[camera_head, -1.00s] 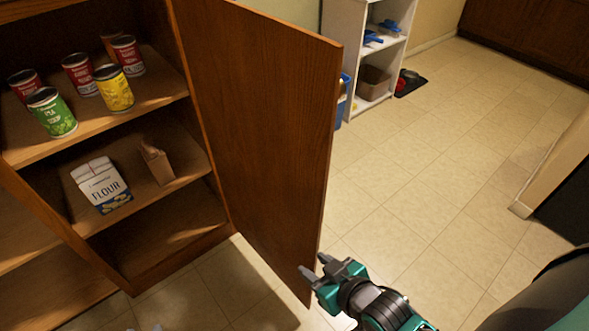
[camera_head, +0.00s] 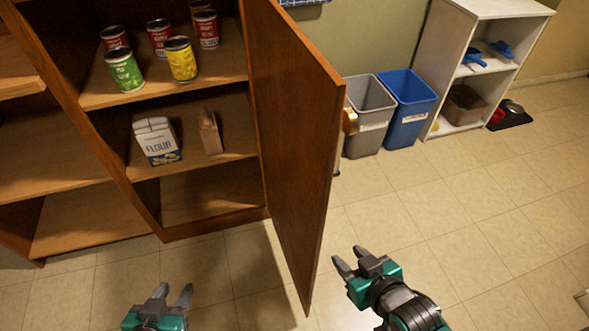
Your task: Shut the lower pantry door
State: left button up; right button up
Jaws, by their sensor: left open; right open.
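The lower pantry door (camera_head: 290,135) is a brown wooden panel standing wide open, swung out toward me from the right side of the pantry (camera_head: 215,218). A rounded knob (camera_head: 350,121) shows on its right-hand face. My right gripper (camera_head: 345,258) is open and empty, to the right of the door's lower free edge, with a small gap seen between them. My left gripper (camera_head: 174,293) is open and empty, low in front of the pantry, left of the door. Neither gripper is seen touching the door.
Shelves hold several cans (camera_head: 182,60), a flour bag (camera_head: 157,140) and a brown bag (camera_head: 209,131). A grey bin (camera_head: 368,118), blue bin (camera_head: 407,108) and white shelf unit (camera_head: 445,60) stand behind the door at right. Tiled floor (camera_head: 450,210) is clear at right.

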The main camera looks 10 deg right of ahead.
aim_at(299, 97)
jog(key=l+u, duration=0.2)
jog(key=l, duration=0.3)
jog(key=k+l+u, duration=0.1)
jog(key=l+u, duration=0.15)
jog(key=l, duration=0.25)
jog(key=k+l+u, duration=0.2)
jog(key=l, duration=0.3)
jog(key=i+u, duration=0.1)
jog(key=i+l, duration=0.05)
jog(key=i, duration=0.05)
